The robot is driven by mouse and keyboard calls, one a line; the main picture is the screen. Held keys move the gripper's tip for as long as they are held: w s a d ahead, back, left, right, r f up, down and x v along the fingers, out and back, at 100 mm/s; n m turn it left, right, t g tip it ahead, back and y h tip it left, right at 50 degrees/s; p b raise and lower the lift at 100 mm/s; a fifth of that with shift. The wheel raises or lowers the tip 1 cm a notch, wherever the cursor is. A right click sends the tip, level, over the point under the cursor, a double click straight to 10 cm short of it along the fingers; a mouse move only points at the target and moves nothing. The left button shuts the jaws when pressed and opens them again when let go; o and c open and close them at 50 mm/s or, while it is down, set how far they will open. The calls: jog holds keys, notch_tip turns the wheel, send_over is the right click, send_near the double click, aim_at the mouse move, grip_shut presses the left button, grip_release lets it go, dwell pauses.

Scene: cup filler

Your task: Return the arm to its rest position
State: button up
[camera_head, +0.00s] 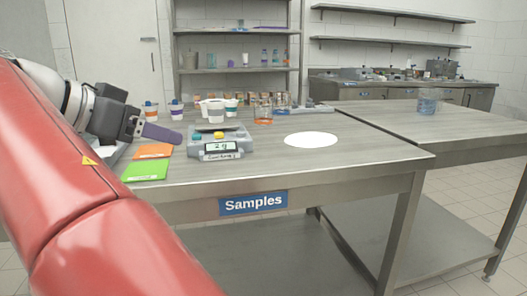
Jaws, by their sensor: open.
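My arm fills the left of the view, with a large red link in front. My gripper (160,132) is at the left above the left end of the table (370,160), pointing right. A dark grey finger shows at its tip; the rest of the jaws is hidden or too small to make out. I see nothing held in it. Orange and green cards (146,168) lie on the table just below and beside it.
A scale (220,147) reading about "2 g" stands right of my gripper. Cups (215,110), an orange-filled beaker (263,114) and several jars stand behind it. A white disc (311,140) lies to the right. A second table (465,140) holds a glass beaker (427,104).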

jog(key=w+d+f+n+g+y, duration=0.1)
jog(key=w+d+f, duration=0.2)
jog(key=d, duration=0.4)
jog(key=w+d+f+n+g, duration=0.2)
jog(key=w+d, duration=0.2)
jog(key=d, duration=0.2)
jog(key=s+d+f+n+g+y, duration=0.1)
jog(key=s+d+f+y, duration=0.1)
jog(key=d+f, duration=0.35)
jog(key=s+d+f+n+g+y, duration=0.1)
jog(key=s+d+f, duration=0.1)
jog(key=d, duration=0.6)
jog(key=s+d+f+n+y, duration=0.1)
jog(key=s+d+f, duration=0.2)
jog(key=s+f, duration=0.5)
jog(key=s+d+f+n+y, duration=0.1)
jog(key=s+d+f+y, duration=0.1)
jog(key=s+f, duration=0.7)
jog(key=shift+d+f+t, duration=0.3)
jog(key=shift+d+f, duration=0.35)
jog(key=shift+d, duration=0.2)
